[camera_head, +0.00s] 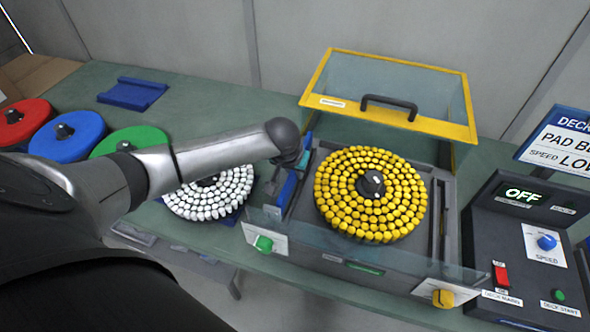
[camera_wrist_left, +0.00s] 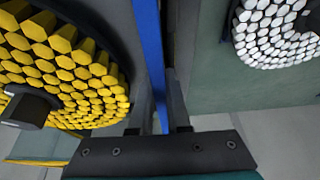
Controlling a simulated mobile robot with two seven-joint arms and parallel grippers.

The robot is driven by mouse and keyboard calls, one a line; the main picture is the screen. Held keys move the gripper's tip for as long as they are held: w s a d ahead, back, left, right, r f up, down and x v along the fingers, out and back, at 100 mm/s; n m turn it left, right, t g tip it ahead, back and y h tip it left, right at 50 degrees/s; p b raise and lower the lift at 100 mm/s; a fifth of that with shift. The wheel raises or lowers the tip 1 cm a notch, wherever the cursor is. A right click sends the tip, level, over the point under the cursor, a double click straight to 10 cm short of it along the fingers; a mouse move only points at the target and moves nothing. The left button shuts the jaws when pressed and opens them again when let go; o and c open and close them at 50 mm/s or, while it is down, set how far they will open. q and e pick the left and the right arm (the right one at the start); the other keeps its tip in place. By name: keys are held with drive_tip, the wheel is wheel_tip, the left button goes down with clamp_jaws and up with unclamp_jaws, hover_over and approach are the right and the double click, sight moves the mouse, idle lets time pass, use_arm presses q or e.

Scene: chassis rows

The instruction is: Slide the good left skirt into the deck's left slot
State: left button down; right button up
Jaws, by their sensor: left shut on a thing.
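The deck (camera_head: 345,262) is a grey box with its yellow-framed clear lid raised. A disc of yellow pads (camera_head: 335,205) sits inside it. My left gripper (camera_head: 290,174) is over the deck's left side, mostly hidden by my own wrist. It is shut on a thin blue strip, the left skirt (camera_head: 287,191). In the left wrist view the skirt (camera_wrist_left: 153,55) runs on edge between the fingers (camera_wrist_left: 160,115), beside the yellow-pad disc. The left slot is hidden around the skirt; I cannot tell how deep the skirt sits. My right gripper is out of view.
A white-pad disc (camera_head: 190,203) lies close left of the deck. Red (camera_head: 30,115), blue (camera_head: 75,145) and green (camera_head: 140,135) discs and a blue bracket (camera_head: 133,94) are further left. A control panel (camera_head: 525,250) reading OFF stands right. A clear front guard crosses the deck's front.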

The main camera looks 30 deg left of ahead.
use_arm(q)
drive_tip(key=shift+f+b, duration=0.45)
drive_tip(key=shift+f, duration=0.5)
drive_tip(key=c, duration=0.8)
unclamp_jaws()
drive_tip(key=shift+f, duration=0.1)
drive_tip(key=p+v, duration=0.2)
drive_tip(key=v, duration=1.3)
drive_tip(key=shift+s, duration=0.15)
